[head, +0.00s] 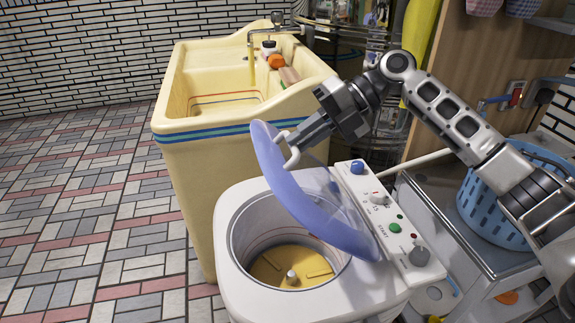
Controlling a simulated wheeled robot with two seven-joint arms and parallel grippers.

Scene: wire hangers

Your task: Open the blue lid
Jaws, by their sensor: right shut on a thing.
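The blue lid (300,198) belongs to a small white washing machine (237,215). It is tilted up steeply, with its lower right end near the control panel (385,215), so the round drum (290,265) is open to view from the left. My right gripper (287,150) comes in from the upper right and is shut on the upper part of the lid near its rim. One finger shows in front of the lid; the other finger is hidden. My left gripper is out of view.
A cream sink unit (200,160) with blue stripes stands behind the machine. A blue basket (510,205) sits on a grey cabinet at the right, below my right arm. A wooden panel (480,75) rises behind the arm. The tiled floor (90,210) at the left is clear.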

